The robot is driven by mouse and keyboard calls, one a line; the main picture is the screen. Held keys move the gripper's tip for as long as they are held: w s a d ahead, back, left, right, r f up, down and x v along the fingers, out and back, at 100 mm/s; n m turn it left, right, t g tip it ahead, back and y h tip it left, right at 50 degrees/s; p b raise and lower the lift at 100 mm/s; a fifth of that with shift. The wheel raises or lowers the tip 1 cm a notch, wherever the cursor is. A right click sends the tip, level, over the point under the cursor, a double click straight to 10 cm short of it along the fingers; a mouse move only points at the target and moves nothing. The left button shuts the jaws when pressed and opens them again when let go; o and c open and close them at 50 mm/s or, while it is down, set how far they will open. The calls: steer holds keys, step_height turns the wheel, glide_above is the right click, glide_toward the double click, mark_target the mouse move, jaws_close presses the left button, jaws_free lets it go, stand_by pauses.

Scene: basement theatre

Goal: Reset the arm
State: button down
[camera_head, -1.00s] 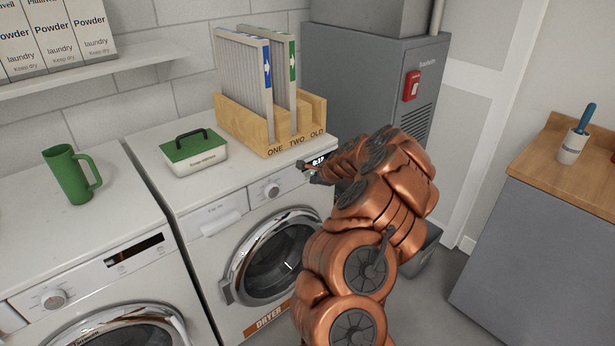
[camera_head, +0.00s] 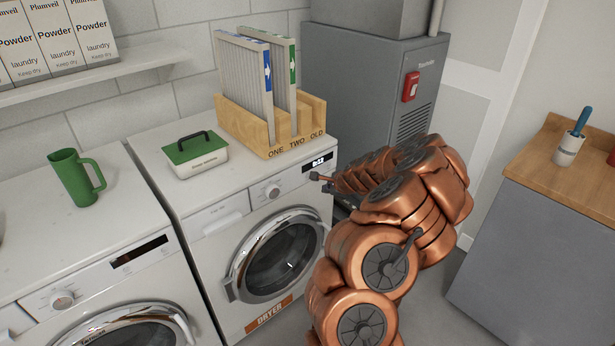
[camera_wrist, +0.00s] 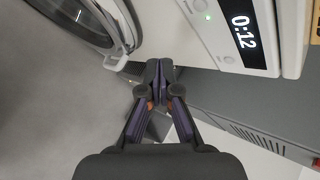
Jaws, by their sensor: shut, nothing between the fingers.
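My copper arm reaches up at the right of centre in the head view, in front of the dryer's right side. My gripper (camera_head: 318,177) points left near the dryer's (camera_head: 222,228) upper right front, just below the lit display. In the wrist view my gripper (camera_wrist: 159,66) is shut, its fingertips together with nothing between them. The wrist view also shows the dryer's display (camera_wrist: 243,33) reading 0:12 and part of the round door.
On the dryer stand a wooden rack (camera_head: 262,140) with two filters and a green-lidded box (camera_head: 196,158). A green mug (camera_head: 76,178) stands on the left machine. A grey furnace (camera_head: 368,75) is behind my arm. A wood-topped counter (camera_head: 560,165) is at right, with grey floor between.

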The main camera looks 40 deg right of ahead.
stand_by(0.4)
steer(key=w+a+r+n+y+p, duration=0.15)
steer(key=a+r+n, duration=0.3)
steer(key=a, duration=0.45)
steer(key=w+a+r+n+g+y, duration=0.1)
steer(key=a+r+n+y, duration=0.15)
steer(key=a+r, duration=0.55)
steer(key=w+a+r+n+y+p, duration=0.1)
steer(key=a+r+n+y, duration=0.2)
steer(key=a, duration=0.8)
steer(key=s+a+r+n+g, duration=0.4)
steer(key=s+a+n, duration=0.5)
steer(key=a, duration=0.4)
steer(key=s+a+r+n+g+h+p, duration=0.1)
steer(key=s+n+g+h, duration=0.1)
steer(key=s, duration=1.3)
steer(key=s+a+r+n+g+h+p, duration=0.2)
steer(key=s+n, duration=0.3)
steer(key=s, duration=1)
steer(key=shift+a+g+h, duration=0.15)
steer(key=shift+g+h, duration=0.35)
steer(key=shift+g, duration=0.3)
